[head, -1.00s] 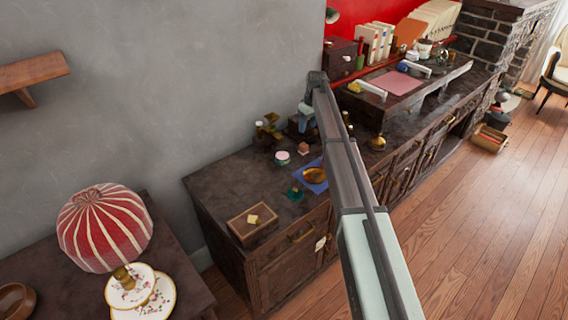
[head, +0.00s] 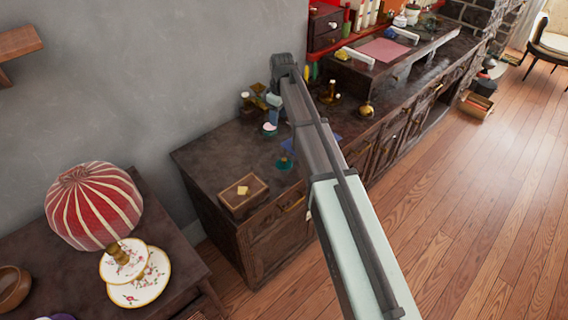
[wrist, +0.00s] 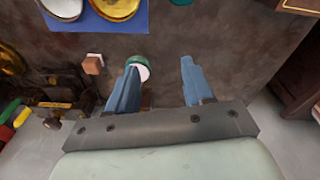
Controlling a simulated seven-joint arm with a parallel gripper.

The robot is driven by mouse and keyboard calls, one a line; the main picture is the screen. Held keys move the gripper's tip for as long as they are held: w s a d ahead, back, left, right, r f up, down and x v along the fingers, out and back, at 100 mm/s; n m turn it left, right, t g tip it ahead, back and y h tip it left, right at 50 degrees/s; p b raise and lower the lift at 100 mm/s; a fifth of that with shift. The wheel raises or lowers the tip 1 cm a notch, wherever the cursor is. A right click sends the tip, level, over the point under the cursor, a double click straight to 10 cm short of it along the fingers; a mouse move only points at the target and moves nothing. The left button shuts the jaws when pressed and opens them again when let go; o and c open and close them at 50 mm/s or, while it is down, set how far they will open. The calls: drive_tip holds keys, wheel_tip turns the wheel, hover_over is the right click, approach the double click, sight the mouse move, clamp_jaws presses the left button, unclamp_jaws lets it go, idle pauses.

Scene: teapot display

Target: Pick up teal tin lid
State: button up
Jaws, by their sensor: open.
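A small round teal tin lid with a pale top (wrist: 143,70) lies on the dark counter in the wrist view. It also shows in the head view (head: 269,129), just below my gripper (head: 273,100). In the wrist view my gripper (wrist: 160,65) is open with nothing between its blue fingers. The left finger covers part of the lid, and the right finger is over bare counter. I cannot tell the height gap. Another teal item (head: 285,163) lies nearer the counter's front in the head view.
A blue mat (wrist: 130,25) bearing gold and pale round pieces lies close by. A small reddish-brown cube (wrist: 93,64) is left of the lid. Dark and brass pieces (wrist: 60,95) crowd the wrist view's left. A wooden box (head: 243,196) stands at the counter's left end.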

drive_tip(key=s+d+n, duration=0.3)
drive_tip(key=s, duration=0.3)
drive_tip(key=n+g, duration=0.1)
drive_tip(key=n, duration=0.2)
hover_over(284, 159)
drive_tip(key=shift+h, duration=0.4)
drive_tip(key=f, duration=0.9)
drive_tip(key=shift+d, duration=0.3)
drive_tip(key=shift+a+f, duration=0.15)
drive_tip(key=shift+f, duration=1.2)
drive_tip(key=shift+a+f, duration=0.15)
drive_tip(key=shift+f, duration=1.15)
drive_tip(key=shift+c, duration=0.5)
clamp_jaws()
